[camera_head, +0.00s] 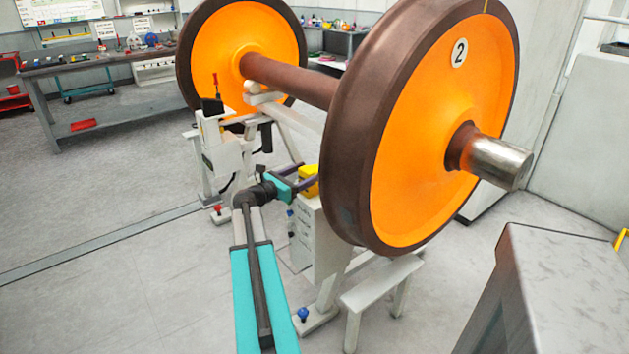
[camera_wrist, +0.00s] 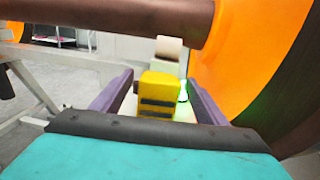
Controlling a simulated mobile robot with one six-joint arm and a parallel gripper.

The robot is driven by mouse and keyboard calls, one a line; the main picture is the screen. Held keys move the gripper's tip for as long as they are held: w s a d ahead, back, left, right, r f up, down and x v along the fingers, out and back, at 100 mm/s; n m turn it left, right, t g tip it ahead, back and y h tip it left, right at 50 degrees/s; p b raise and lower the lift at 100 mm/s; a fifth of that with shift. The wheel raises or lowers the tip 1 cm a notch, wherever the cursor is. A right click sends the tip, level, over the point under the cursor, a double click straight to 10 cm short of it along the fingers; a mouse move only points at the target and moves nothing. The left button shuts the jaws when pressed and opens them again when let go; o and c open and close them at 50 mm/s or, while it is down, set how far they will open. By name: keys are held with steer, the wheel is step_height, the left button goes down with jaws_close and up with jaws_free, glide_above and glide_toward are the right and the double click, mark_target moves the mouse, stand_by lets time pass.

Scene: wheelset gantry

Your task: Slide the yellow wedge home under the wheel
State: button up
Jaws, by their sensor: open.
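The yellow wedge (camera_wrist: 157,95) with dark stripes sits on a pale surface in the wrist view, between the two purple fingers of my gripper (camera_wrist: 160,98). The fingers are open, with a gap on each side of the wedge. In the head view the wedge (camera_head: 309,181) is on top of the white stand, and my gripper (camera_head: 298,178) reaches it from the left. The near orange wheel (camera_head: 440,130), marked 2, has a brown rim just right of the wedge. Whether wedge and rim touch cannot be told.
A brown axle (camera_head: 290,80) joins the near wheel to the far orange wheel (camera_head: 265,38). A green light (camera_wrist: 184,92) glows right of the wedge. A white bench (camera_head: 380,283) stands below the near wheel, a grey block (camera_head: 545,290) at lower right.

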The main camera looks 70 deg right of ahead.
steer(key=shift+p+x, duration=0.3)
steer(key=shift+x, duration=1.95)
steer(key=shift+w, duration=0.1)
steer(key=shift+c, duration=0.2)
steer(key=c, duration=1.4)
